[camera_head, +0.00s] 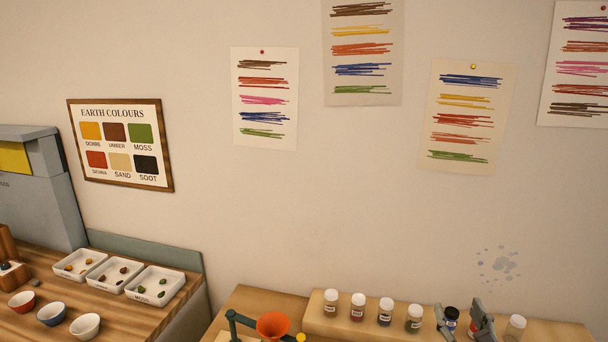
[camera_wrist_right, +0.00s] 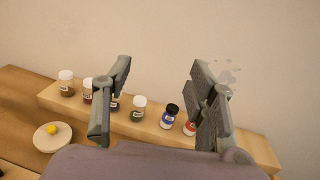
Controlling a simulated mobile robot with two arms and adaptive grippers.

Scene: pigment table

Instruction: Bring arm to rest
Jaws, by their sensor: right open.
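My right gripper (camera_head: 464,320) is open and empty at the lower right of the head view, in front of the wooden shelf of jars. In the right wrist view its two fingers (camera_wrist_right: 160,90) stand wide apart, with the wall and part of the jar row between them. A black-lidded jar with a blue label (camera_head: 451,319) shows between the fingers in the head view; it also shows in the wrist view (camera_wrist_right: 169,117). A red-labelled jar (camera_wrist_right: 189,128) is partly hidden by a finger. My left gripper is not in view.
White-lidded jars (camera_head: 386,312) stand along the shelf step (camera_head: 345,332). An orange funnel (camera_head: 272,325) on a green stand is left of them. On the left table are three white trays (camera_head: 110,288) and several bowls (camera_head: 52,314). Colour sheets (camera_head: 265,100) hang on the wall.

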